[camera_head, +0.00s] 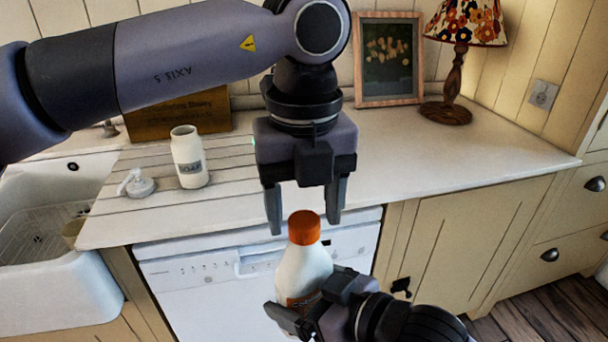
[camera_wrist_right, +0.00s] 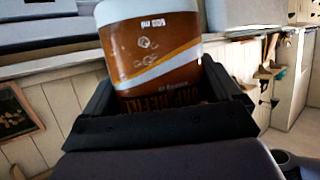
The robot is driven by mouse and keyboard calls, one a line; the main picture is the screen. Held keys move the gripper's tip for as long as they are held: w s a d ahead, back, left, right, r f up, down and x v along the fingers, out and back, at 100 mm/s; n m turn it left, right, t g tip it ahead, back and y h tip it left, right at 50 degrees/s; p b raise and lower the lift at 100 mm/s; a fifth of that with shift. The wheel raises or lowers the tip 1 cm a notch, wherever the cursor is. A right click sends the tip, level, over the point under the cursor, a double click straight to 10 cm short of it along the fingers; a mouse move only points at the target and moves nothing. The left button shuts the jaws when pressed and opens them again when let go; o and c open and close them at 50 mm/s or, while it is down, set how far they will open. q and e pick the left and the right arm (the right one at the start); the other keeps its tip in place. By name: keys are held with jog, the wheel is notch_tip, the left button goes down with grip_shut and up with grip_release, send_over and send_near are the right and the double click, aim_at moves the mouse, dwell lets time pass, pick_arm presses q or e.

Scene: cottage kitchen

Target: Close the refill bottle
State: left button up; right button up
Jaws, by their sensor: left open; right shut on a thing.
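The refill bottle (camera_head: 303,268) is white with an orange cap (camera_head: 304,227) on its top and a brown label low on its side. It stands nearly upright in my right gripper (camera_head: 292,318), in front of the dishwasher. In the right wrist view the refill bottle (camera_wrist_right: 152,50) shows its brown label between the fingers of my right gripper (camera_wrist_right: 160,95). My left gripper (camera_head: 305,210) is open and points down just above the cap, its fingertips at about the height of the cap's top. Whether the cap is fully seated cannot be told.
An open white soap bottle (camera_head: 189,160) and its pump head (camera_head: 137,184) stand on the counter (camera_head: 420,160) at left. A sink (camera_head: 55,295) is at far left. A picture frame (camera_head: 389,60) and a lamp (camera_head: 460,60) stand at the back.

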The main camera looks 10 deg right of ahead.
pick_arm(q)
jog(key=shift+f, duration=0.6)
